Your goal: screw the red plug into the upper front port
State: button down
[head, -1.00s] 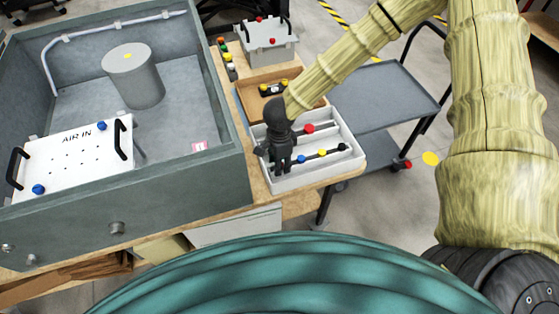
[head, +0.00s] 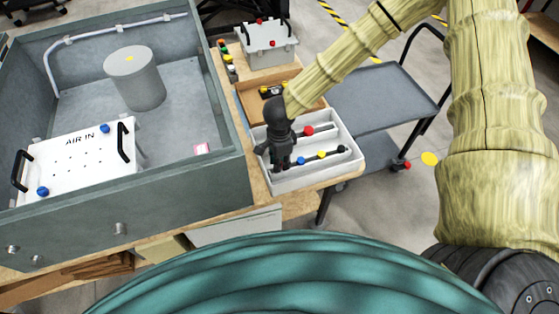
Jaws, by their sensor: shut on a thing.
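My gripper (head: 279,165) is dark and points down into the left part of the white tray (head: 318,181). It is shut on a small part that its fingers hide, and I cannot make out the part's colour. A red plug (head: 308,131) lies in the tray's rear compartment, to the right of my gripper and apart from the fingertips. The grey open-topped enclosure (head: 185,193) stands to the left. Its front wall has a small round metal fitting (head: 120,228) and two more at lower left. I cannot tell which is the upper front port.
Blue (head: 301,160), yellow (head: 322,154) and black (head: 342,149) plugs lie in the tray. Behind are a brown tray (head: 249,104) and a grey case (head: 270,51). A white "AIR IN" panel (head: 85,165) with handles lies across the enclosure. A cart (head: 385,100) stands right.

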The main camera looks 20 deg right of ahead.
jog(key=shift+r+p, duration=2.55)
jog(key=shift+r, duration=0.2)
jog(key=shift+f, duration=0.1)
